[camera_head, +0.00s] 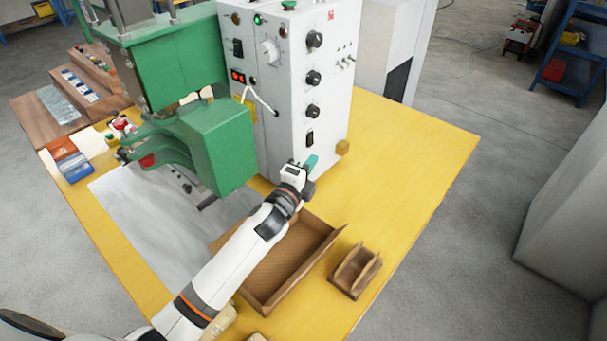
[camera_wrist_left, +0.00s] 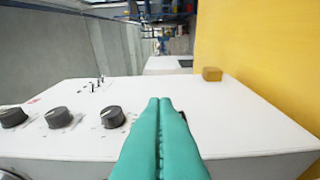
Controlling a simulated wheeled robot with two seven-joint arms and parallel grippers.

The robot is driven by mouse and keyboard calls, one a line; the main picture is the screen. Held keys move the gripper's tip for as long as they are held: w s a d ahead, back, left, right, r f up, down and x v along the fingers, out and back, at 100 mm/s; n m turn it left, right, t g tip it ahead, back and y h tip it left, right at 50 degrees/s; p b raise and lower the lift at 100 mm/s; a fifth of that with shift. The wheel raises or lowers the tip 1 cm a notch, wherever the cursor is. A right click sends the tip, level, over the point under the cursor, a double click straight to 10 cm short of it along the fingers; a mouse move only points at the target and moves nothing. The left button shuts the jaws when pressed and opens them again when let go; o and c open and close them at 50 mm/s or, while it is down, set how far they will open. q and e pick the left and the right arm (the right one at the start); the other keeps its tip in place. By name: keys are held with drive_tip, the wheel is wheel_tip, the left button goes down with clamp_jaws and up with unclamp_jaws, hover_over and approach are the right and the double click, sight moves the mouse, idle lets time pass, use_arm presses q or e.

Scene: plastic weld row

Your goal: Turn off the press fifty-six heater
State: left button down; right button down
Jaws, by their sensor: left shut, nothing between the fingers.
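The press (camera_head: 205,145) is green and stands on the yellow table. Its white control box (camera_head: 335,110) carries several knobs, lamps and switches. A lower black rocker switch (camera_head: 310,138) sits under the column of knobs; a red-lit switch (camera_head: 238,77) and another black switch (camera_head: 238,47) are on the left. I cannot read which is the heater's. My left gripper (camera_head: 311,162), with teal fingers, is shut and empty, close to the box's lower front. In the left wrist view the shut fingers (camera_wrist_left: 160,112) point across the box, beside a black knob (camera_wrist_left: 112,117); the lower rocker is hidden. My right gripper is out of view.
A cardboard tray (camera_head: 290,268) and a small divided box (camera_head: 354,271) stand on the table (camera_head: 420,165) in front. A small tan block (camera_head: 343,147) sits beside the control box, also in the left wrist view (camera_wrist_left: 212,74). The table's right side is clear.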

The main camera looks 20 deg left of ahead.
use_arm(q)
drive_tip(key=shift+s+a+r, duration=0.1)
drive_tip(key=shift+s+a, duration=0.05)
drive_tip(key=shift+s, duration=1.75)
